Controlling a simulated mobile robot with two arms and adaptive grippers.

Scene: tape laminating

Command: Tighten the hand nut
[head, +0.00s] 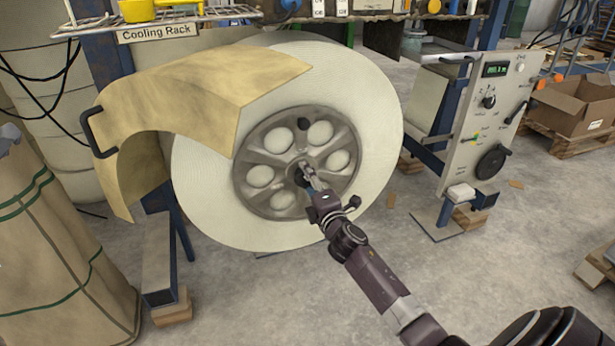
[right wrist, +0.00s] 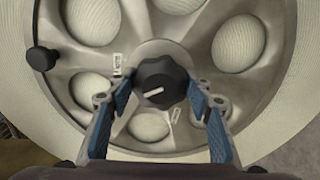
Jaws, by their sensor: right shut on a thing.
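The hand nut (right wrist: 161,84) is a black lobed knob with a white line mark, at the hub of a large wheel. In the head view the hand nut (head: 299,176) is partly hidden by my right gripper (head: 307,172). In the right wrist view my right gripper (right wrist: 160,98) has its two blue-padded fingers on either side of the nut, shut on it. The wheel's grey metal disc (head: 270,140) has several round holes and carries a broad roll of cream tape (head: 372,105). My left gripper is not in view.
A tan curved guard (head: 215,75) with a black handle covers the roll's upper left. A control panel (head: 485,120) stands to the right. A wrapped brown bundle (head: 45,235) stands at the left. The floor in front of the wheel is largely clear.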

